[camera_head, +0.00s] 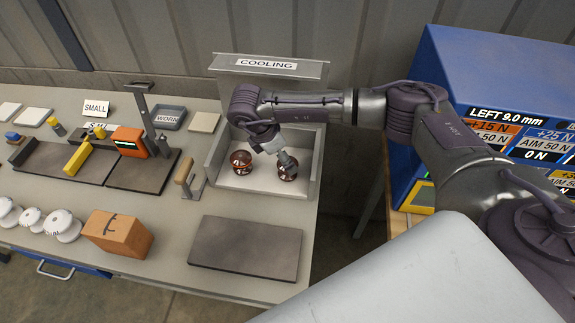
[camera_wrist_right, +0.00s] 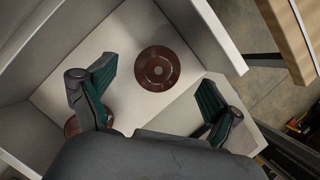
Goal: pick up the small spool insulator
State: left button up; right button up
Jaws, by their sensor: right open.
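Two glossy brown insulators sit in the white cooling tray (camera_head: 215,150), a left one (camera_head: 241,162) and a right one (camera_head: 288,172). They look alike in size, and I cannot tell which is the small spool. My right gripper (camera_head: 286,160) is over the right one, partly covering it. In the right wrist view, a round brown insulator (camera_wrist_right: 157,68) with a pale centre lies ahead of the open, green-padded fingers (camera_wrist_right: 155,85), roughly between their tips, and nothing is gripped. The other brown insulator (camera_wrist_right: 72,126) is mostly hidden by a finger. My left gripper is out of view.
A "COOLING" sign (camera_head: 267,64) stands behind the tray, whose raised walls surround the insulators. A wooden-handled tool (camera_head: 187,175) stands left of it. A dark flat plate (camera_head: 246,248) lies in front. White insulators (camera_head: 62,225) and a brown block (camera_head: 117,234) are further left.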

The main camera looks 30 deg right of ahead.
aim_at(283, 175)
jog(key=x, duration=0.1)
jog(key=p+x, duration=0.1)
jog(key=x, duration=0.1)
jog(key=shift+a+f, duration=0.2)
jog(key=shift+f, duration=0.2)
jog(key=shift+d+f, duration=0.1)
jog(key=shift+f, duration=0.25)
jog(key=shift+c, duration=0.2)
jog(key=shift+w, duration=0.1)
jog(key=c, duration=1.4)
